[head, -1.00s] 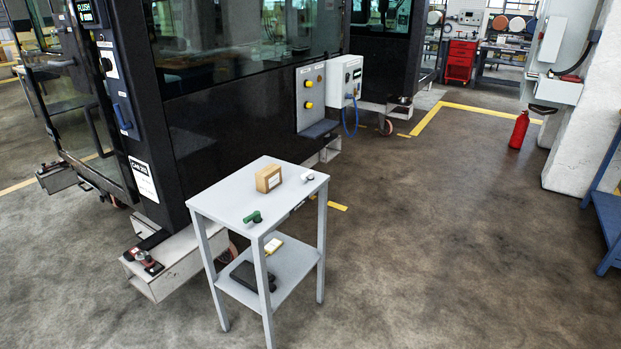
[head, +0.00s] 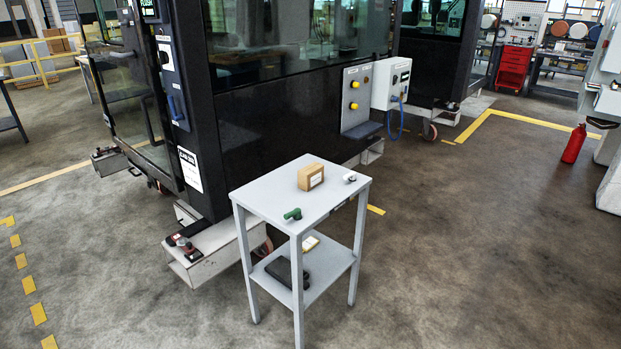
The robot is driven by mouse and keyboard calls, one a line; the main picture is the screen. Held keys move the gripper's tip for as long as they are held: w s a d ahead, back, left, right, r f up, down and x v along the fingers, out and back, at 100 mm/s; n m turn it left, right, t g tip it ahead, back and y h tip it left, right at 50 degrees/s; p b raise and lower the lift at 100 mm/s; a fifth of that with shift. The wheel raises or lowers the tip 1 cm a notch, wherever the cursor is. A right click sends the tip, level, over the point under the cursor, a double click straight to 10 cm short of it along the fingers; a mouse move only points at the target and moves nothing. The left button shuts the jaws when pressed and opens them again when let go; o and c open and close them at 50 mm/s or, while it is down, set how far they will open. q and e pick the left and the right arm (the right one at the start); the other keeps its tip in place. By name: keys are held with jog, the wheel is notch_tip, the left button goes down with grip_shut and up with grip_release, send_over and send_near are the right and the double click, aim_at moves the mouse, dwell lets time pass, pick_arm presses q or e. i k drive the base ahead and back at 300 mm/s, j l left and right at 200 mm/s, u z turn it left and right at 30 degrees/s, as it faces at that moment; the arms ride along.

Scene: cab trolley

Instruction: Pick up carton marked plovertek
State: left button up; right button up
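A small brown cardboard carton (head: 310,177) stands on the top of the grey trolley (head: 270,190), toward its back edge. A pale label shows on its right-hand face, but the print is too small to read. It is the only carton on the trolley. Neither of my grippers is in the head view.
A green-handled item (head: 293,214) and a small white and black item (head: 350,178) also lie on the trolley top. The lower shelf holds a dark object (head: 288,272) and a yellowish one (head: 310,243). A black cab (head: 290,120) stands close behind.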

aim_at(309, 177)
jog(key=i+l+u, duration=0.1)
jog(key=i+l, duration=0.25)
jog(key=i+l+u, duration=0.1)
jog(key=i+l, duration=0.25)
jog(key=l, duration=0.15)
jog(key=i+l+u, duration=0.1)
jog(key=i+l, duration=0.25)
jog(key=i+l+u, duration=0.1)
jog(key=i+l, duration=0.2)
jog(key=l, duration=0.25)
